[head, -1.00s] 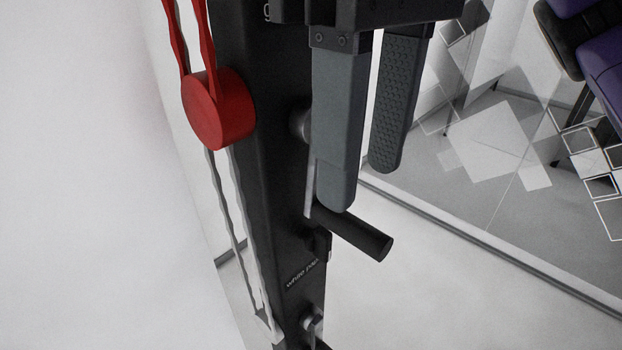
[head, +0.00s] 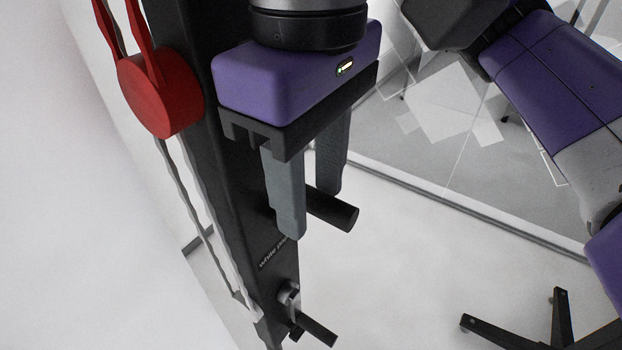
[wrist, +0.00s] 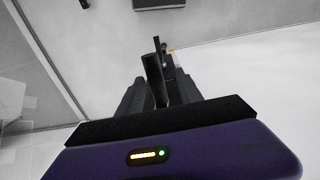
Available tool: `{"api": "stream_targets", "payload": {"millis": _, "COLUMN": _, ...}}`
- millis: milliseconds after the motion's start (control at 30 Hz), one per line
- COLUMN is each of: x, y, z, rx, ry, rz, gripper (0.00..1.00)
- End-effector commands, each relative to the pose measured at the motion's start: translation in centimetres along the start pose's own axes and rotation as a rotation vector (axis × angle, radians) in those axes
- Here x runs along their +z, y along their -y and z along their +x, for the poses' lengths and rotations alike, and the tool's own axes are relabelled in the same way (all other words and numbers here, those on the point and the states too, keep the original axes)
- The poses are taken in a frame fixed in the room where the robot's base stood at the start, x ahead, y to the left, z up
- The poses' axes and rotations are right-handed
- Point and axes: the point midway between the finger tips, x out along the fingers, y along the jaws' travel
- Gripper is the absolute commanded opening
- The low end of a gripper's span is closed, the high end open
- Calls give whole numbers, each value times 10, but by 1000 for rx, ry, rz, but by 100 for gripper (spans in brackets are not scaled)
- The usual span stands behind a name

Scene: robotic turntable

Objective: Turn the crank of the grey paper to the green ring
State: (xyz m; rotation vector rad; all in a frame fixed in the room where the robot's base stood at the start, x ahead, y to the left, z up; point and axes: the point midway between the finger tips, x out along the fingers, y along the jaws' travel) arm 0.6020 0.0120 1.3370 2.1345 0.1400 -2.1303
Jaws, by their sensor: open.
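A crank with a black cylindrical handle (head: 335,212) sticks out of a dark upright column (head: 190,130). It also shows in the wrist view (wrist: 155,78), between my fingers. My gripper (head: 309,212) is open and points down, one finger on each side of the handle. In the head view the nearer finger covers the handle's inner end and the crank arm. I cannot tell whether either finger touches it. A label below, partly covered, reads "white pap". No grey paper label or green ring is discernible.
A second crank (head: 315,328) sits lower on the column. Black stand legs (head: 515,335) are at the lower right.

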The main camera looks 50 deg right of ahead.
Motion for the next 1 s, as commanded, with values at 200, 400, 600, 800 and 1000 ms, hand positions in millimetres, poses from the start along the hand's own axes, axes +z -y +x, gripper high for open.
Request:
{"api": "stream_targets", "payload": {"millis": 200, "x": 0, "y": 0, "z": 0, "rx": 0, "ry": 0, "rz": 0, "gripper": 35}}
{"api": "stream_targets", "payload": {"millis": 400, "x": 0, "y": 1, "z": 0, "rx": -2, "ry": 0, "rz": 0, "gripper": 0}}
{"api": "stream_targets", "payload": {"millis": 600, "x": 0, "y": 2, "z": 0, "rx": -5, "ry": 0, "rz": -2, "gripper": 0}}
{"api": "stream_targets", "payload": {"millis": 800, "x": 0, "y": 2, "z": 0, "rx": -7, "ry": 0, "rz": -2, "gripper": 0}}
{"api": "stream_targets", "payload": {"millis": 1000, "x": 0, "y": 2, "z": 0, "rx": -7, "ry": 0, "rz": -3, "gripper": 0}}
